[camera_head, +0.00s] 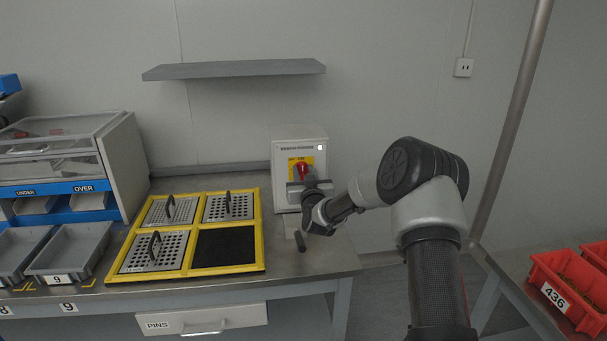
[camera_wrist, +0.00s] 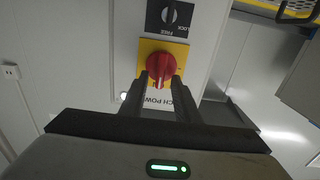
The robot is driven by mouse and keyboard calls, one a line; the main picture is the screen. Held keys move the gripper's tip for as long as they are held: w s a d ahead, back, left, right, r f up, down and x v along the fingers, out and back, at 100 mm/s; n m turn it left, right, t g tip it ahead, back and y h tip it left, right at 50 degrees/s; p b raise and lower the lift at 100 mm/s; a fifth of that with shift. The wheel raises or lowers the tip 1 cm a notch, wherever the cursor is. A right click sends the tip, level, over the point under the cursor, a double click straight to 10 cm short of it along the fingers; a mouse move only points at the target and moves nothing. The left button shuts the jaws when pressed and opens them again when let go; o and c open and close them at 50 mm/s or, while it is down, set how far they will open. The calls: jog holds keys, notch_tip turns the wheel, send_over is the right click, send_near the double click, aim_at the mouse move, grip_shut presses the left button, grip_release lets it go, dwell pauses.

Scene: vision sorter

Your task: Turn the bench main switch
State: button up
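The bench main switch is a red rotary knob (camera_head: 302,169) on a yellow plate, on the front of a white power box (camera_head: 287,148) at the back right of the bench. In the wrist view the knob (camera_wrist: 161,66) appears upside down, its raised grip pointing toward my gripper. My gripper (camera_head: 303,190) is in front of the box, at the knob. In the wrist view its two fingers (camera_wrist: 161,79) stand apart on either side of the knob's grip, with a gap visible between them. Whether either finger touches the knob is unclear.
A black LOCK/FREE selector (camera_wrist: 169,17) sits on the same box. A yellow-framed tray (camera_head: 187,270) with perforated plates lies left of the box. A grey shelf (camera_head: 235,69) hangs above.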

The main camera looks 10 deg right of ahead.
jog(key=shift+w, duration=0.1)
grip_shut()
jog(key=shift+f+b, duration=0.1)
jog(key=shift+b, duration=0.2)
jog(key=n+b, duration=0.1)
jog(key=n, duration=0.1)
jog(key=n+b, duration=0.2)
jog(key=shift+a+f, duration=0.1)
jog(key=shift+a, duration=0.25)
jog(key=n, duration=0.2)
jog(key=shift+a+n+b, duration=0.15)
jog(key=shift+n+b, duration=0.15)
jog(key=shift+b, duration=0.1)
jog(key=n, duration=0.7)
jog(key=f+n, duration=0.1)
jog(key=n, duration=0.3)
jog(key=shift+a, duration=0.25)
jog(key=shift+n, duration=0.3)
